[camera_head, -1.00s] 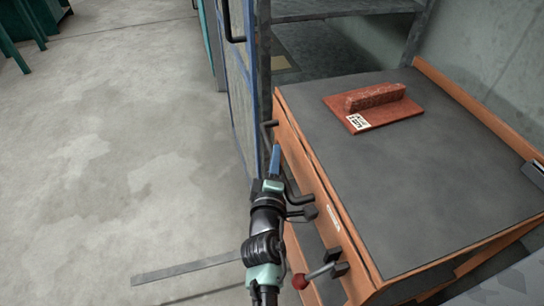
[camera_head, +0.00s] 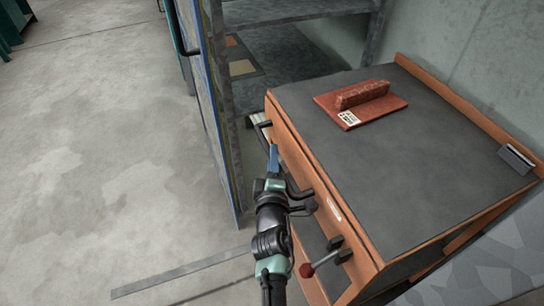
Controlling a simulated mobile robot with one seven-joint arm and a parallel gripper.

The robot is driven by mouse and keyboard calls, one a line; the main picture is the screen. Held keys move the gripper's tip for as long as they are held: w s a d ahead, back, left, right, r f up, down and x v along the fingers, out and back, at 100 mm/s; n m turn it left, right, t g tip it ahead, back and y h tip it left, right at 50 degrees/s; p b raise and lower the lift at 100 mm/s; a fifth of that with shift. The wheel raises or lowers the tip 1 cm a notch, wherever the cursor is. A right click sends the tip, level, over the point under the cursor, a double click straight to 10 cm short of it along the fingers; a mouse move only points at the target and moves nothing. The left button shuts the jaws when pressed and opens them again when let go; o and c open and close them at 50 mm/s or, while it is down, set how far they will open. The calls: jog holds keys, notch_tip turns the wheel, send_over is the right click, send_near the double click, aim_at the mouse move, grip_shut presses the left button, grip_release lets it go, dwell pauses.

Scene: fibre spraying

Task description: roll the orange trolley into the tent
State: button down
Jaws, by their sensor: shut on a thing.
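The orange trolley (camera_head: 345,213) fills the right of the head view, with orange edges and a dark grey top. A black bar handle (camera_head: 298,193) sticks out from its near left side. My gripper (camera_head: 273,160) is shut on this handle; the arm hides part of the grip. Beyond the trolley is a grey-framed opening, seemingly the tent (camera_head: 228,120). The trolley's far end is close to this opening; the exact gap cannot be told.
A red-brown board with a rough block (camera_head: 361,103) lies on the trolley top. A blue-edged door panel (camera_head: 207,110) stands open left of the opening. A concrete wall (camera_head: 480,60) is at right; the left floor is clear.

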jog(key=c, duration=0.8)
grip_release()
jog(key=shift+o, duration=0.2)
jog(key=s+p, duration=0.2)
jog(key=s, duration=1.1)
jog(key=shift+a+r+p, duration=0.3)
jog(key=shift+a+r, duration=0.1)
jog(key=shift+r, duration=0.05)
